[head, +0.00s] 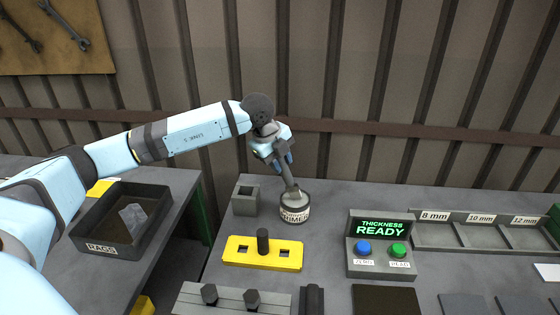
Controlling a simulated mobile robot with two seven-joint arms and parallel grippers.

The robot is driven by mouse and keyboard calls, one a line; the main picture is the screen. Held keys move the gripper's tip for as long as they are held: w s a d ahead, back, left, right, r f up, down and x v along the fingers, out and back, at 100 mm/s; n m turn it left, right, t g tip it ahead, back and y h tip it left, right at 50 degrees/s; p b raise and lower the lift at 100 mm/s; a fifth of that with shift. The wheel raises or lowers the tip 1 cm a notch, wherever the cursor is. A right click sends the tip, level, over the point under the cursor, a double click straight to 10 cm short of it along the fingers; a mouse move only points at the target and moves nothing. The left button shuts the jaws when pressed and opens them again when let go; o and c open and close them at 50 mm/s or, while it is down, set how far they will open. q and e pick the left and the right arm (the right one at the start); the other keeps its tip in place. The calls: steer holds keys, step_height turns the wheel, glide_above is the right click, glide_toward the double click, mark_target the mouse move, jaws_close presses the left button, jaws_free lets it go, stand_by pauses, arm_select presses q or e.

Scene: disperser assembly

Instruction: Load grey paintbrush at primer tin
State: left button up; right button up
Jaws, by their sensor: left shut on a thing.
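My left gripper (283,162) is above the primer tin, shut on the grey paintbrush (288,176). The brush slants down from the gripper, and its lower end is at the mouth of the tin. The primer tin (295,211) is a short round can with a white "PRIMER" label and stands upright towards the back of the table. How deep the bristles reach into the tin is hidden. My right gripper is not in view.
A grey square holder (245,200) stands left of the tin. In front lies a yellow block (240,254) with a black peg. A thickness gauge box (381,268) reads "READY". Labelled trays (432,235) are at right. A rags bin (88,233) is on the left table, across a gap.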

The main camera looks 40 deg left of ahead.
arm_select(q)
steer(key=shift+r+p, duration=1.95)
steer(key=shift+r, duration=1.5)
